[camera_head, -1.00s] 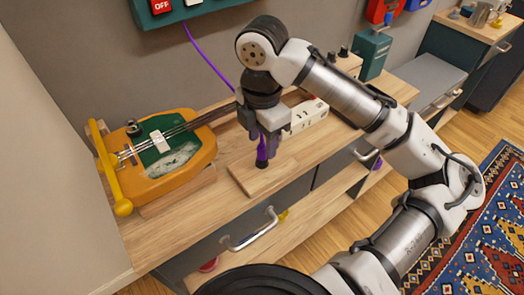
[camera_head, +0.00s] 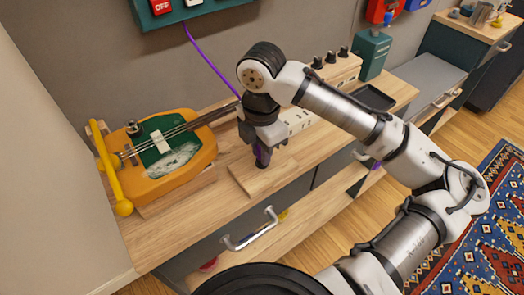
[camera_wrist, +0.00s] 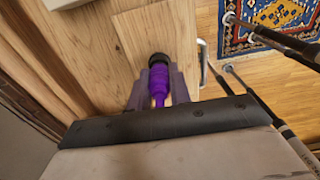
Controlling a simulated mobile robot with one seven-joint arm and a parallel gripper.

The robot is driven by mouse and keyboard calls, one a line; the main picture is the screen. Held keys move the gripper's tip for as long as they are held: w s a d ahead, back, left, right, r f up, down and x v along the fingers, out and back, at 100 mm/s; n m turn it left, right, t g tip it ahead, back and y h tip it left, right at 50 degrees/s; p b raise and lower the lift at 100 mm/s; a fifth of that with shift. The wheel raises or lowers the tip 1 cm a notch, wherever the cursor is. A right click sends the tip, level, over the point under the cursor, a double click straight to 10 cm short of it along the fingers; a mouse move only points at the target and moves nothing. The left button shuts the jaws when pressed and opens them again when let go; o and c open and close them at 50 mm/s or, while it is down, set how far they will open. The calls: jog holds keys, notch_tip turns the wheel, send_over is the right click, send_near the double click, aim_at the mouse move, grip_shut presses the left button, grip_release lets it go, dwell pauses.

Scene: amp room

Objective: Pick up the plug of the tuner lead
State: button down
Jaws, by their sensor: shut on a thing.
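The purple plug of the tuner lead (camera_wrist: 159,80) stands upright between the fingers in the wrist view, with a black tip at its far end. It also shows in the head view (camera_head: 262,156), partly hidden by the fingers. My gripper (camera_head: 262,148) points down and is shut on the plug, over a small wooden board (camera_head: 242,179) on the bench top. I cannot tell whether the plug's tip touches the board. The purple lead (camera_head: 207,62) runs from the wall box down behind my gripper.
An orange and green stringed instrument (camera_head: 150,180) lies to the left, with a yellow bar (camera_head: 107,165) beside it. A white socket strip (camera_head: 299,120) is behind my gripper. A drawer handle (camera_head: 250,232) sticks out in front. The bench's front left is clear.

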notch_tip(320, 180, up, 23)
jog(key=p, duration=0.6)
dwell(0.6)
jog(key=shift+a, duration=0.1)
dwell(0.3)
